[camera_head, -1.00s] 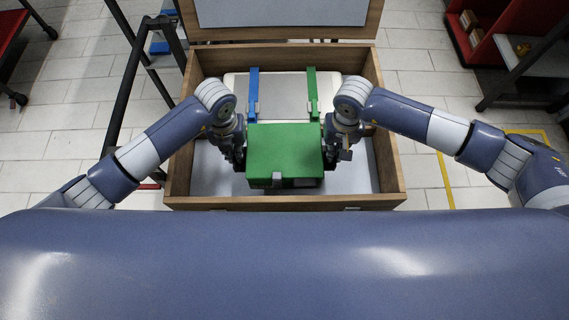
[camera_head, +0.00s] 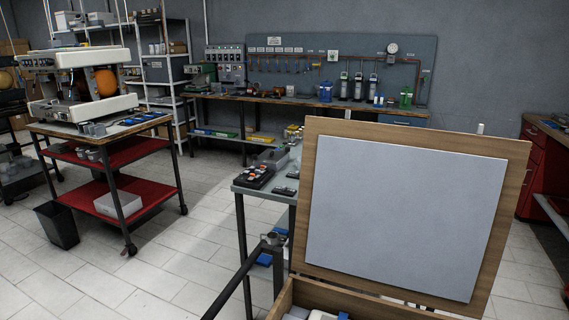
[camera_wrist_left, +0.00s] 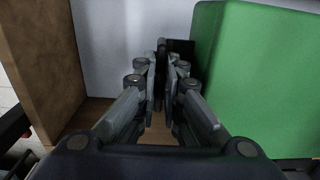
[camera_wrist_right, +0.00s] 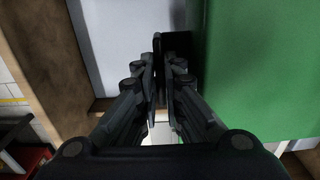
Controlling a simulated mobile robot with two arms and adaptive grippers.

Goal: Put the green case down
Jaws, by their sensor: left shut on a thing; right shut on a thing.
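The green case (camera_wrist_left: 262,75) fills the right of the left wrist view. It also fills the right of the right wrist view (camera_wrist_right: 262,70). My left gripper (camera_wrist_left: 161,78) is shut on a dark piece at the case's side, likely a handle. My right gripper (camera_wrist_right: 161,68) is shut on a similar dark piece at the case's other side. The wooden box (camera_wrist_left: 45,55) has a wall close beside each gripper, so the case is between its walls. I cannot tell whether the case touches the box floor. Neither gripper nor the case shows in the head view.
The box's raised lid (camera_head: 405,220) stands open at the front right of the head view. A workbench (camera_head: 225,180) with small parts stands left of it. A red-shelved cart (camera_head: 120,190) and a black bin (camera_head: 57,225) are at the left, with free tiled floor between.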

